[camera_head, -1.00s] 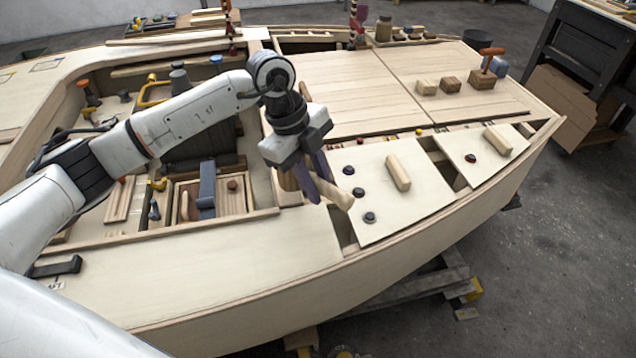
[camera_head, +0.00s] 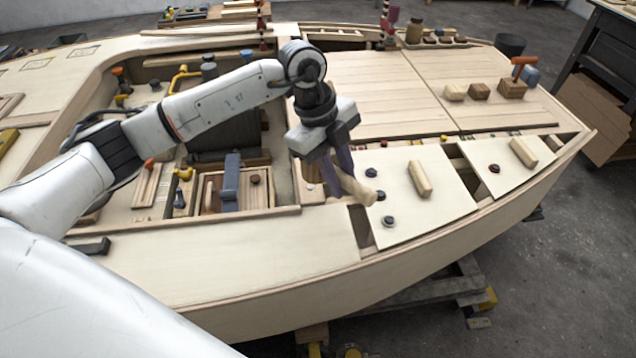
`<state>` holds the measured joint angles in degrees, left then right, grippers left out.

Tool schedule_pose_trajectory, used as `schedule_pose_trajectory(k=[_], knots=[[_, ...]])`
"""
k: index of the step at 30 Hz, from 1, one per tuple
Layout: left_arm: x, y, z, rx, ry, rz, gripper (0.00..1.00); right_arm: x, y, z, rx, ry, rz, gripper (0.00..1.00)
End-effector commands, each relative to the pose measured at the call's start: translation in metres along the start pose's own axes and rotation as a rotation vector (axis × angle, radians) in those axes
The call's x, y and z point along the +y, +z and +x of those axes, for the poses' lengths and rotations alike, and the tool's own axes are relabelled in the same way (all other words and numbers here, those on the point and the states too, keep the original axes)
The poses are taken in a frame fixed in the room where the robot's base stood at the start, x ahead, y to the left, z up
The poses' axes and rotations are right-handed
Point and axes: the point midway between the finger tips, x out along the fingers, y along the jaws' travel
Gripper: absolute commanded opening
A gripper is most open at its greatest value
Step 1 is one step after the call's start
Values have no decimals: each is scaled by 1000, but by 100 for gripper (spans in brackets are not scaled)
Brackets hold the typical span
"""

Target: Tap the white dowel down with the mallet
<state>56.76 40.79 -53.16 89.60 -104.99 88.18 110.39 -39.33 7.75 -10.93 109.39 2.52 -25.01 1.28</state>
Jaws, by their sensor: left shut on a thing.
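My left gripper (camera_head: 343,180) is near the middle of the view, pointing down above the hull deck. Its dark fingers are shut on a pale wooden piece (camera_head: 361,192), which looks like the mallet and sticks out to the right of them. The fingers and wrist hide part of it. It is near the left edge of a pale deck panel (camera_head: 440,205), beside dark round knobs (camera_head: 388,221); I cannot tell whether it touches anything. I cannot make out the white dowel for certain. My right gripper is not in view.
A wooden tray (camera_head: 268,208) with a grey block (camera_head: 231,178) stands left of the gripper. Wooden blocks (camera_head: 420,179) lie on the right panels. More blocks (camera_head: 479,91) sit behind them.

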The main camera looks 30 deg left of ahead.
Motion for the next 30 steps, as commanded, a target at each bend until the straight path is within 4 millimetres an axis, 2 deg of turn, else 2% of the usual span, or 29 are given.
schedule_pose_trajectory(k=[4, 14, 17, 21, 23, 26, 30], knots=[[0, 0, 6, 0, -1, 1, 0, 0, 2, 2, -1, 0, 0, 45], [0, 0, 7, 0, -1, 1, 0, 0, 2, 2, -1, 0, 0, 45], [3, 4, 21, 0, 1, 0, 0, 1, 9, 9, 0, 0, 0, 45], [10, 14, 61, 0, 2, 0, 0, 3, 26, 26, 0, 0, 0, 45], [7, 12, 49, 0, -3, 1, 0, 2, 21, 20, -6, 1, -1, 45], [6, 10, 44, 0, -1, 1, 0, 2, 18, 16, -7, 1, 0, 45], [3, 6, 26, 0, -2, 1, 0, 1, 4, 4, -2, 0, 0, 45]])
